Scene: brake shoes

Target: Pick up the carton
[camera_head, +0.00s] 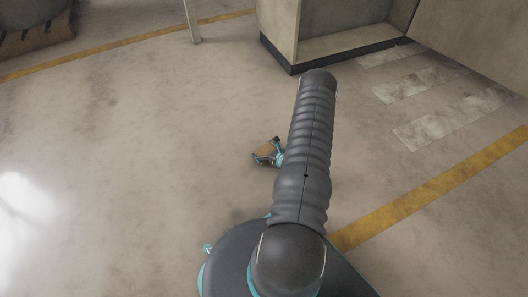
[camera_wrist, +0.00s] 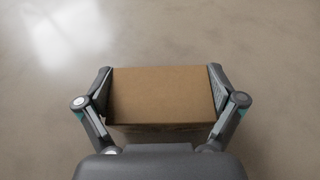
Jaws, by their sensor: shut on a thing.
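A brown cardboard carton (camera_wrist: 162,94) fills the space between my fingers in the wrist view. My gripper (camera_wrist: 160,95) is shut on it, with one finger pad against its left side and one against its right side. In the head view my gripper (camera_head: 268,153) and a small part of the carton (camera_head: 265,149) show left of my arm, which hides much of the gripper. The near side of the carton is dark and partly hidden by my gripper's palm. I cannot tell how high the carton is above the floor.
The concrete floor (camera_head: 130,160) is clear to the left. A yellow line (camera_head: 430,190) crosses the right side. A dark-based wall or cabinet corner (camera_head: 292,62) stands at the back. A pale post (camera_head: 192,22) and a dark object (camera_head: 35,25) stand at the far left.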

